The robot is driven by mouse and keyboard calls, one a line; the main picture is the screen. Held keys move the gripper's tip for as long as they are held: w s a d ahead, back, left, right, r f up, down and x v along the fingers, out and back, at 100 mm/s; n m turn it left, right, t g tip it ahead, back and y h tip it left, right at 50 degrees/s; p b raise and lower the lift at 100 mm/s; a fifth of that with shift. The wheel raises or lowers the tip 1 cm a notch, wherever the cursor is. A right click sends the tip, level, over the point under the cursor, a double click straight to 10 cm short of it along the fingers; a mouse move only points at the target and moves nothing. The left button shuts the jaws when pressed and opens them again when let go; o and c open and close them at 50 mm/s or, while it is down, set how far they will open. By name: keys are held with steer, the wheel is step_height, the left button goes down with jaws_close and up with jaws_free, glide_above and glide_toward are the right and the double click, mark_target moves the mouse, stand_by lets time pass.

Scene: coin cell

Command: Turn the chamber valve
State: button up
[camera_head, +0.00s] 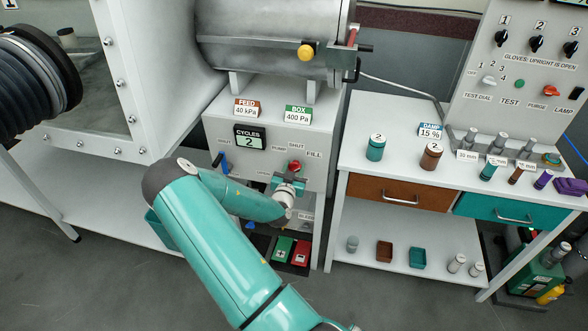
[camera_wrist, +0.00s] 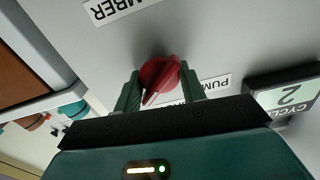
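The chamber valve is a red round knob with a raised pointer bar (camera_wrist: 160,78), on the grey front panel. In the wrist view its bar slants, and its end lies near the left finger. The red knob (camera_head: 296,165) also shows in the head view, just above my gripper (camera_head: 289,183). My gripper (camera_wrist: 160,92) is open, with one green finger on each side of the knob. A gap shows between the bar and the right finger. Whether the fingertips touch the knob's sides cannot be told. My wrist hides part of the panel below the knob.
A "CYCLES 2" display (camera_head: 250,138) and a blue lever (camera_head: 219,160) sit left of the valve. A white bench (camera_head: 390,165) with jars stands to the right. Green and red boxes (camera_head: 292,252) lie low under the panel.

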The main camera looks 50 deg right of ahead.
steer(key=shift+n, duration=0.5)
steer(key=n, duration=0.4)
steer(key=shift+w+n, duration=0.1)
steer(key=shift+n, duration=0.2)
steer(key=n, duration=0.4)
steer(key=shift+a+n, duration=0.1)
steer(key=shift+n, duration=0.2)
steer(key=n, duration=0.4)
steer(key=shift+f+n, duration=0.1)
steer(key=shift+n, duration=0.2)
steer(key=n, duration=0.5)
steer(key=shift+f, duration=0.1)
steer(key=o, duration=1)
steer(key=shift+c, duration=0.2)
